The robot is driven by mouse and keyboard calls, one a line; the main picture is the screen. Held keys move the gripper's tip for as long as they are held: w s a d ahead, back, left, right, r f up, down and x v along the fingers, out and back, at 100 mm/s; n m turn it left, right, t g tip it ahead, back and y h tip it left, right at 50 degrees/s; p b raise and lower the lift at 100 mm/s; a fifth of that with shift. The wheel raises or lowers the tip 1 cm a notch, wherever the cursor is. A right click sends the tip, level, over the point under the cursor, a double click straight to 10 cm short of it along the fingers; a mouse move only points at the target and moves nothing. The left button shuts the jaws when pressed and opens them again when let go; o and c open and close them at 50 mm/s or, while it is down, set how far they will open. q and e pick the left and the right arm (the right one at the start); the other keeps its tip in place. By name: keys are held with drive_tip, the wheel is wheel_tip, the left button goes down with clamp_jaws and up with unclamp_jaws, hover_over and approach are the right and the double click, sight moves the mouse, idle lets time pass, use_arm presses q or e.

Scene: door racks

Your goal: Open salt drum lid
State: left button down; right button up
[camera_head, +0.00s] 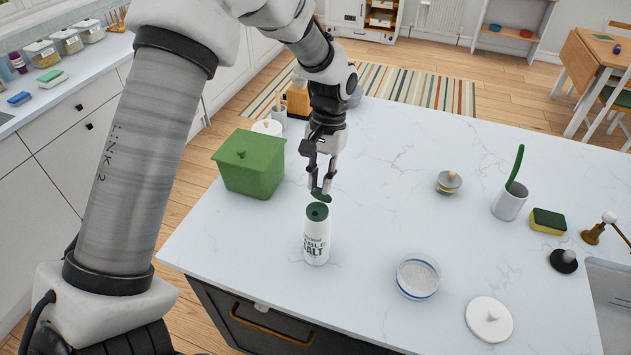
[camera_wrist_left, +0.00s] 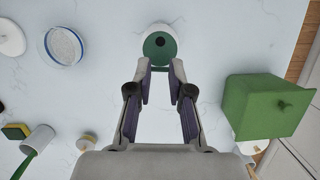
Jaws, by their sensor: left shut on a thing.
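The salt drum (camera_head: 316,243), white with dark lettering, stands upright on the marble counter, with a dark green top (camera_head: 317,211) that has a dark hole in it. In the left wrist view the green top (camera_wrist_left: 158,50) shows just beyond my fingertips. My left gripper (camera_head: 321,188) is above and just behind the drum, fingers pointing down, shut on a dark green lid piece (camera_head: 321,197). This lid piece shows as a thin green strip between the fingertips in the left wrist view (camera_wrist_left: 160,69). I cannot tell whether it touches the drum top. My right gripper is not in view.
A green lidded box (camera_head: 248,168) stands left of the drum. To the right are a bowl of white grains (camera_head: 418,277), a white round lid (camera_head: 489,320), a small knobbed lid (camera_head: 449,182), a white cup (camera_head: 509,203) and a sponge (camera_head: 548,221). The counter around the drum is clear.

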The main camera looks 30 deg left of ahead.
use_arm(q)
drive_tip(key=shift+w+a+f+g+h, duration=0.15)
drive_tip(key=shift+w+g, duration=0.7)
drive_tip(key=shift+g, duration=0.35)
drive_tip(key=shift+w+a+f+g+h, duration=0.15)
drive_tip(key=shift+w+g, duration=0.65)
drive_tip(key=shift+g, duration=0.4)
drive_tip(key=c, duration=1)
unclamp_jaws()
drive_tip(key=shift+c, duration=0.2)
drive_tip(key=shift+w, duration=0.15)
drive_tip(key=shift+r, duration=0.1)
drive_tip(key=v, duration=0.7)
drive_tip(key=shift+w, duration=0.2)
drive_tip(key=shift+r, duration=0.1)
